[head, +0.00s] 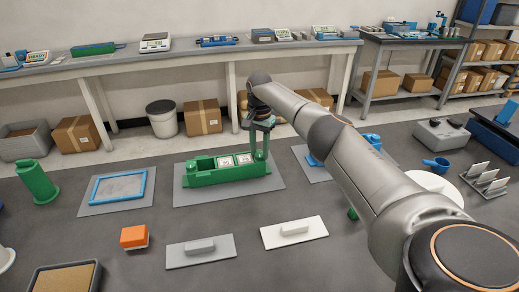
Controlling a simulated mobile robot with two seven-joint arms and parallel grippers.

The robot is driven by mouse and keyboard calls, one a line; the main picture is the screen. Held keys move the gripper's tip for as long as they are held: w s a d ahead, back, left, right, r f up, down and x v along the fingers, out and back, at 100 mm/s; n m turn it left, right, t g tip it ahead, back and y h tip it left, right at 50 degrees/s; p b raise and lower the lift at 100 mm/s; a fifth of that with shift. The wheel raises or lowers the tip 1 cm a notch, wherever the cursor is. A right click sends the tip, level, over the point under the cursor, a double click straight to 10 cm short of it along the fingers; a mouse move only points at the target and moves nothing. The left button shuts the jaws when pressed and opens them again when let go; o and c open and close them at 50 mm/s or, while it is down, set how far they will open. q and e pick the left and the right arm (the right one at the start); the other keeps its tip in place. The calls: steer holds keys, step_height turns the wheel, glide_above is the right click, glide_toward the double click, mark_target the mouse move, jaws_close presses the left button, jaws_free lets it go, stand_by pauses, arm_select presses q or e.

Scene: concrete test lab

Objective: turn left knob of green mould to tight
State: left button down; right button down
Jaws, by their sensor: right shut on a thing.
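The green mould (213,178) lies on a grey mat (210,195) in the middle of the table, long side running left to right. Pale squares with dark marks sit in its open top. My right gripper (260,148) points down at the mould's right end in the picture. It is shut on a green knob (260,156) there, with the fingers hiding much of it. A small green raised part (191,166) shows at the mould's other end. I cannot read how tight either is. My left gripper is out of view.
A blue frame (121,186) lies on a mat to the left, beside a green cylinder (37,181). An orange block (134,237) and two plates with handles, grey (200,255) and white (293,236), lie in front.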

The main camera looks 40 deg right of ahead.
steer(key=m, duration=0.4)
steer(key=m+p, duration=0.1)
steer(key=m, duration=0.3)
steer(key=shift+m, duration=0.4)
steer(key=m+p, duration=0.1)
steer(key=m, duration=0.3)
steer(key=shift+s+m, duration=0.1)
steer(key=shift+m, duration=0.2)
steer(key=m, duration=0.3)
steer(key=shift+m+p, duration=0.3)
steer(key=shift+p, duration=0.1)
steer(key=m+p, duration=0.1)
steer(key=m, duration=0.3)
steer(key=shift+m, duration=0.3)
steer(key=m+p, duration=0.1)
steer(key=m, duration=0.3)
steer(key=shift+a, duration=0.1)
steer(key=m+p, duration=0.1)
steer(key=m, duration=0.4)
steer(key=shift+m, duration=1.8)
